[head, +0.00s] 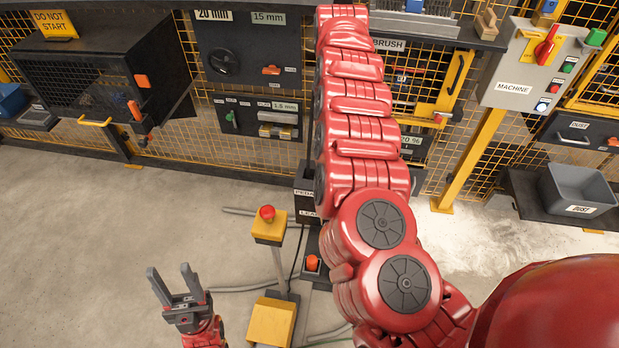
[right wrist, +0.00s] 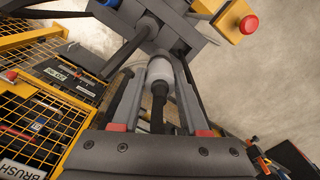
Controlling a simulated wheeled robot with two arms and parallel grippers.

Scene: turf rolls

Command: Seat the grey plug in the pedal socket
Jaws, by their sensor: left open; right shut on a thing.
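The grey plug (right wrist: 160,71) shows in the right wrist view as a light, rounded body with a dark cable behind it. My right gripper (right wrist: 160,64) is shut on it, one finger along each side. The plug's far end points at a grey box (right wrist: 170,20) close in front; I cannot tell whether it touches or enters a socket there. In the head view, a dark post with labels reading PEDAL and LEAD (head: 306,203) is partly covered by my right arm, which also hides the right gripper. My left gripper (head: 176,284) is open and empty over the floor at lower left.
A yellow box with a red button (head: 269,225) stands on a post beside the labelled post, above a yellow floor unit (head: 270,322). Cables lie on the floor around them. Mesh-fenced machine panels (head: 258,117) line the back. The left floor is clear.

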